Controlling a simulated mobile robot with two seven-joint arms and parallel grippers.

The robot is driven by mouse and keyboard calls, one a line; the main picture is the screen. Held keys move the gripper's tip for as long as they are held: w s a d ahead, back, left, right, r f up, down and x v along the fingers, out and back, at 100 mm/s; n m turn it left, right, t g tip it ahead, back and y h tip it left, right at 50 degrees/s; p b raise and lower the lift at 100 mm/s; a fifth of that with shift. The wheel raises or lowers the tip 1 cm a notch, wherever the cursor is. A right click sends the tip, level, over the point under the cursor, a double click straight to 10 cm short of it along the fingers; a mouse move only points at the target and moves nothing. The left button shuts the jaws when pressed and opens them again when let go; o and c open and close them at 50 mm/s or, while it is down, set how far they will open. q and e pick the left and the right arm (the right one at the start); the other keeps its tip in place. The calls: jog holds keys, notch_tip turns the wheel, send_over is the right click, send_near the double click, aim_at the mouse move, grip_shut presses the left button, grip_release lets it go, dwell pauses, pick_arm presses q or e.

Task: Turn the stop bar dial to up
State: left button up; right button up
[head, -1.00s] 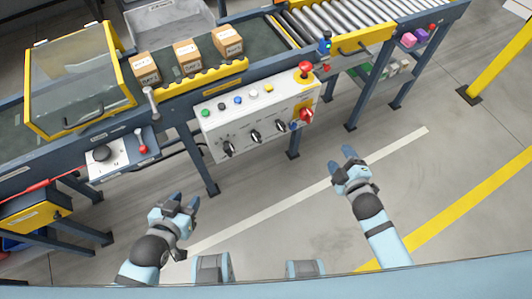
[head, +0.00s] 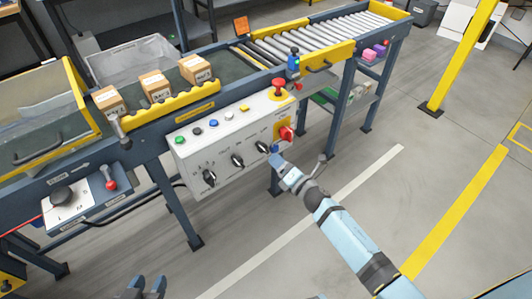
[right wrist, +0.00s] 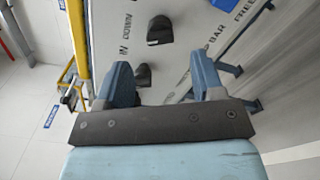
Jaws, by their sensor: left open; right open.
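The white control panel (head: 222,147) on the conveyor's side carries three black dials in a row: left (head: 209,177), middle (head: 237,160) and right (head: 262,147). Their labels are too small to read in the head view. My right gripper (head: 279,166) is open and empty beside the panel's lower right corner, close to the right dial. In the right wrist view, its fingers (right wrist: 162,88) face the panel, with a black dial (right wrist: 143,75) between them and another black dial (right wrist: 160,30) beyond. Lettering reading "BAR" and "FREE" shows there. My left gripper (head: 146,289) is open at the bottom edge, empty and away from the panel.
A red mushroom button (head: 278,87) and a red rotary switch (head: 286,133) sit at the panel's right end. Cartons (head: 155,86) stand on the conveyor. The floor in front is clear.

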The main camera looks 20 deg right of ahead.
aim_at(267, 152)
jog(key=x, duration=0.6)
jog(key=shift+w+a+b, duration=0.15)
jog(key=shift+w+b, duration=0.2)
jog(key=c, duration=0.9)
